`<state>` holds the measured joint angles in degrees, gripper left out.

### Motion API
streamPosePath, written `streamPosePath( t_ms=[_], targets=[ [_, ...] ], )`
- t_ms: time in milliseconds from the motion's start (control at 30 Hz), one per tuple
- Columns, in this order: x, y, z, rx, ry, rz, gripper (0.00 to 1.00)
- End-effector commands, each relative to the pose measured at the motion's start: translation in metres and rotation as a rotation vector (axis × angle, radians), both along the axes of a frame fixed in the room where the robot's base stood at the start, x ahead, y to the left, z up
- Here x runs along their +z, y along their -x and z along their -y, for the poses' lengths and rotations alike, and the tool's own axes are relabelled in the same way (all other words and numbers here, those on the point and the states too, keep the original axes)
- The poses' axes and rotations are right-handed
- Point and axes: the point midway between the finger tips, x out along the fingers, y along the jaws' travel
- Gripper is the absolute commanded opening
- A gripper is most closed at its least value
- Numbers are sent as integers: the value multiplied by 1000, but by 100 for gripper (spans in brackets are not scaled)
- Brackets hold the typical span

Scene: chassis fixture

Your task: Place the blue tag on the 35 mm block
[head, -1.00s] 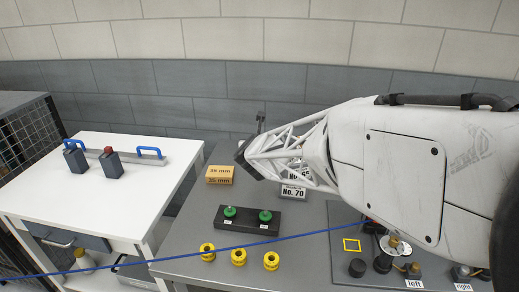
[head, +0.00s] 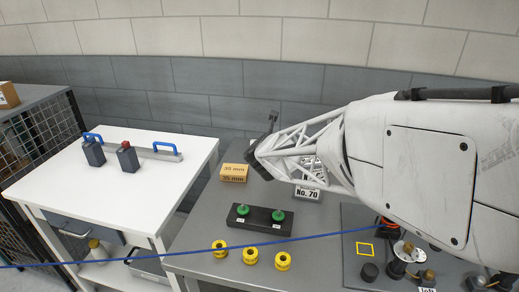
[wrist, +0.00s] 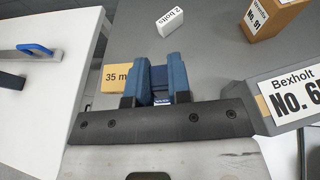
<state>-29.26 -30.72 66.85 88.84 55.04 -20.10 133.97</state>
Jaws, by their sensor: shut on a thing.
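The 35 mm block (head: 233,174) is a tan box with black lettering at the back left of the grey bench. In the wrist view the block (wrist: 114,77) shows just left of my fingers, partly covered by them. My gripper (wrist: 160,78) has two blue fingers closed on a dark blue piece (wrist: 159,74), which appears to be the blue tag. Most of the tag is hidden between the fingers. I cannot tell whether it touches the block. In the head view the white arm comes from the right and its dark end is close beside the block; the fingers are not clear there.
A black base with two green knobs (head: 260,218) and several yellow rings (head: 251,256) sit in front of the block. A No. 70 sign (head: 307,194) stands right of it. The wrist view shows a 2 bolts block (wrist: 170,21) and a brown box (wrist: 272,16) beyond.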

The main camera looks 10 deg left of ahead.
Motion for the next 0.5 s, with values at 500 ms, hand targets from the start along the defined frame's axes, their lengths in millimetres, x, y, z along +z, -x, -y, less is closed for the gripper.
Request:
streamPosePath(
  t_ms=[500],
  targets=[
    [-8, 62, -41, -135, -7, 1, 0]
  ],
)
